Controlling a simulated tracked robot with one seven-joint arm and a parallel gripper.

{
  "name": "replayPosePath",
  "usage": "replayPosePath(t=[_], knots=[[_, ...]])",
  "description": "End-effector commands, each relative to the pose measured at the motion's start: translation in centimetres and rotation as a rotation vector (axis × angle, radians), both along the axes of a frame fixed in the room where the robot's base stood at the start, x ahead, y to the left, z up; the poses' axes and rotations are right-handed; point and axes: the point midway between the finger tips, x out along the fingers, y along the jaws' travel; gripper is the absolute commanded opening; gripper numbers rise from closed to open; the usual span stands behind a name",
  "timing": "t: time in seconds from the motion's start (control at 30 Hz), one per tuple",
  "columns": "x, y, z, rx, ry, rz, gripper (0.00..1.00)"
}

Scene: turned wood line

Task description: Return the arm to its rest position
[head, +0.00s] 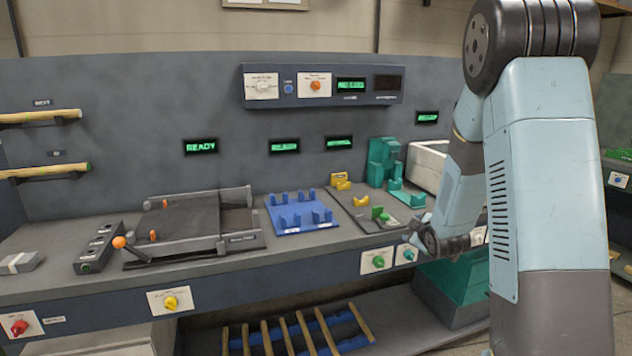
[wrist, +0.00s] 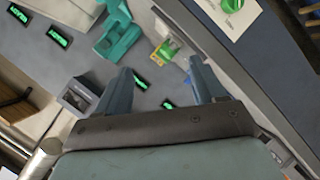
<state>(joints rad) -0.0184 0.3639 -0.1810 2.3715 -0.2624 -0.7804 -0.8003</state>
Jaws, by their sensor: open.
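My light blue arm (head: 545,170) stands at the right in the head view, bent down toward the bench's front right edge. My gripper (head: 418,228) is small there, beside the front right of the bench, and partly hidden by my own wrist. In the wrist view, my gripper (wrist: 160,68) shows two grey fingers spread apart with nothing between them. The green fixture (wrist: 118,38) and a yellow-and-green piece (wrist: 167,50) lie beyond the fingertips.
The bench holds a grey sliding tray (head: 185,225), a blue pegged fixture (head: 298,213), a grey plate (head: 362,208) with yellow and green blocks, and a teal stand (head: 384,160). A white bin (head: 428,165) is behind my arm. Wooden rods (head: 283,335) lie on a low rack.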

Motion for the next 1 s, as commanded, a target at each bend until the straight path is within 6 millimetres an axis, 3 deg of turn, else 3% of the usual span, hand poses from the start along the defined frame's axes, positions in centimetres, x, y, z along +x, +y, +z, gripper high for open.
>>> replayPosePath(t=[0.1, 0.47, 0.77, 1.0], knots=[[-1.4, 0.1, 2.8, 0.059, 0.042, -0.05, 0.69], [-7.4, 0.6, 9.3, 0.245, 0.184, -0.207, 0.69], [-14.3, 1.5, 13.7, 0.398, 0.302, -0.336, 0.69], [-20.9, 2.6, 16.4, 0.512, 0.398, -0.44, 0.69]])
